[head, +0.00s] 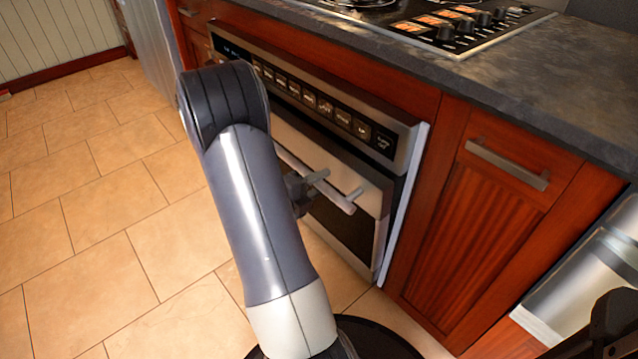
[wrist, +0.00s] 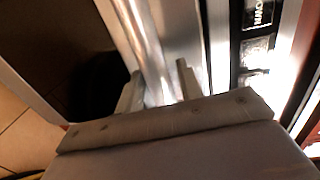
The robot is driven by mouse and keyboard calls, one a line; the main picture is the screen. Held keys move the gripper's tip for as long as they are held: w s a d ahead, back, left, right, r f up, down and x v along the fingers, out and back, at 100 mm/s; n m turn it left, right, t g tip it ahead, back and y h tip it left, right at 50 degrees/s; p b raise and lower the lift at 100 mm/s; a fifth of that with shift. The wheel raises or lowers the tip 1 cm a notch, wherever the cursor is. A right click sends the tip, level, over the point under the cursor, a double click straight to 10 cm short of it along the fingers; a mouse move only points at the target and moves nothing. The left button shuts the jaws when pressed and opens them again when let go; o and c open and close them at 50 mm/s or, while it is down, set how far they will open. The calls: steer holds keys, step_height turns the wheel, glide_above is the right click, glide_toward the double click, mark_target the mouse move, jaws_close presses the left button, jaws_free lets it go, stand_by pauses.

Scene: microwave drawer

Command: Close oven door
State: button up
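The oven door (head: 368,186) is the silver front with a dark window, below the button panel. A dark strip runs between the door's top and the panel; I cannot tell how far the door stands out. Its bar handle (head: 346,203) crosses the upper front. My gripper (head: 318,178) is at the handle, partly hidden by my arm. In the wrist view, the two fingers of my gripper (wrist: 160,88) are apart, with the shiny handle (wrist: 150,45) running between or just beyond them. Contact with the handle is not clear.
The control panel (head: 318,101) sits above the door, under a dark countertop (head: 500,85) with a stove. A wooden cabinet (head: 480,215) with a metal handle stands to the right. The tiled floor (head: 95,215) to the left is clear.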

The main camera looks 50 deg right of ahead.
mark_target(336, 169)
jaws_close()
stand_by(0.3)
steer(key=shift+d+r+p, duration=0.25)
steer(key=shift+p, duration=0.2)
steer(key=d+p, duration=0.2)
steer(key=d+r+p, duration=0.1)
steer(key=shift+s+y, duration=0.4)
steer(key=shift+s+d+p, duration=0.1)
steer(key=shift+d+p, duration=0.3)
steer(key=shift+d, duration=0.2)
steer(key=shift+o, duration=0.5)
jaws_free()
steer(key=shift+s+d, duration=0.1)
steer(key=shift+d, duration=0.05)
steer(key=shift+o, duration=0.3)
